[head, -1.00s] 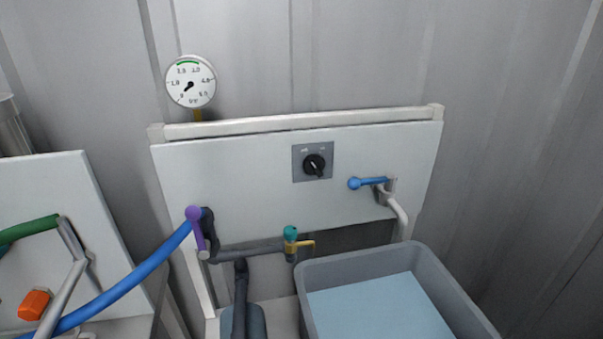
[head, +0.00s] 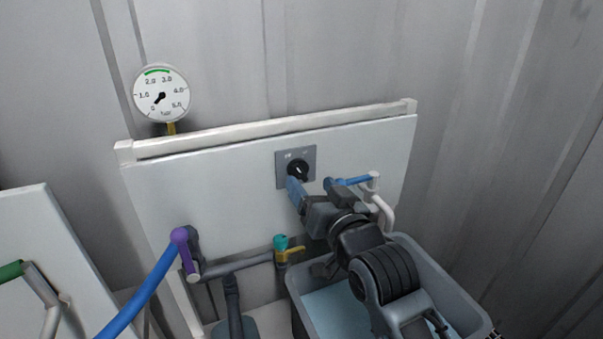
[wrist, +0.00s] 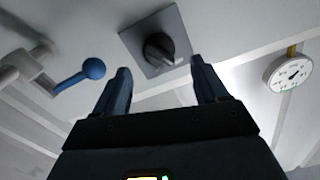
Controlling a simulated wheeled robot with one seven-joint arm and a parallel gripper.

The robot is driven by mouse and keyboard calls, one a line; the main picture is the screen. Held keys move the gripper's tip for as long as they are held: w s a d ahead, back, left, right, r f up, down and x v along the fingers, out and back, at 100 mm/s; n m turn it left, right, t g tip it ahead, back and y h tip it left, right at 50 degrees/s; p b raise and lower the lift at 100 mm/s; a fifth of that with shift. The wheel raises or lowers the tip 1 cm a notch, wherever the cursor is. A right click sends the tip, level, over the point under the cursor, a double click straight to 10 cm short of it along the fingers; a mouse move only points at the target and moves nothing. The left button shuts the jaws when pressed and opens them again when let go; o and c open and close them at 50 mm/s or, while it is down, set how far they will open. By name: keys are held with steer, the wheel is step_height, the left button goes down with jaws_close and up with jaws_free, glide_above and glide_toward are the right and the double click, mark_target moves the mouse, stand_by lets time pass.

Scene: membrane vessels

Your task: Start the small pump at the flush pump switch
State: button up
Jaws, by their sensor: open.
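The flush pump switch is a black rotary knob (head: 298,169) on a grey square plate (head: 309,154) fixed to the white panel. In the wrist view the knob (wrist: 159,50) sits ahead of my fingers, roughly between them. My gripper (head: 294,184) is just below the knob in the head view, its blue fingers close to the plate. In the wrist view my gripper (wrist: 160,80) is open, with the two fingers spread apart and nothing between them. I cannot tell whether a finger touches the plate. The knob's lower edge is partly hidden by a finger in the head view.
A blue-handled valve (head: 352,182) is close right of my gripper. A grey tub (head: 465,300) of water stands below my arm. A pressure gauge (head: 162,94) reads near zero.

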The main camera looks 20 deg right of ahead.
mark_target(303, 175)
steer(key=w, duration=0.5)
steer(key=c, duration=1.1)
steer(key=shift+o, duration=0.2)
steer(key=shift+m+p, duration=0.3)
steer(key=shift+m, duration=0.1)
steer(key=m, duration=0.4)
steer(key=shift+m+p, duration=0.35)
steer(key=shift+m, duration=0.05)
steer(key=m, duration=0.6)
steer(key=shift+d+f, duration=0.1)
steer(key=shift+f, duration=0.05)
steer(key=shift+m, duration=0.3)
